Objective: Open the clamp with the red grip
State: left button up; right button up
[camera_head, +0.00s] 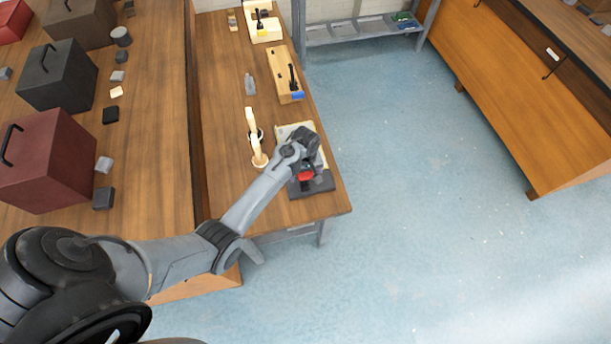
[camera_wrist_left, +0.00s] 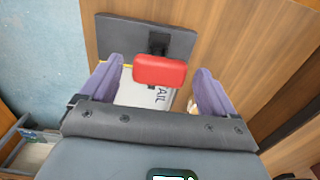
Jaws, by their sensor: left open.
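The clamp's red grip (camera_wrist_left: 160,71) shows in the left wrist view, joined to a dark mount on a dark grey base plate (camera_wrist_left: 118,36). In the head view the red grip (camera_head: 305,176) lies just below my left gripper (camera_head: 310,160), and the base plate (camera_head: 318,187) is at the table's near right corner. My left gripper (camera_wrist_left: 160,88) is open, with one purple-grey finger on each side of the red grip. I cannot tell whether the fingers touch it. My left wrist hides much of the clamp in the head view. My right gripper is not in view.
A light sheet with lettering (camera_wrist_left: 135,93) lies beside the clamp. Two wooden-handled tools stand on the table to its left. A wooden block with a black clamp and blue grip (camera_head: 298,96) lies farther back. The floor at right is clear.

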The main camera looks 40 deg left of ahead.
pick_arm(q)
jog(key=shift+f, duration=1.45)
jog(key=shift+c, duration=0.4)
jog(key=c, duration=1.3)
jog(key=shift+c, duration=0.2)
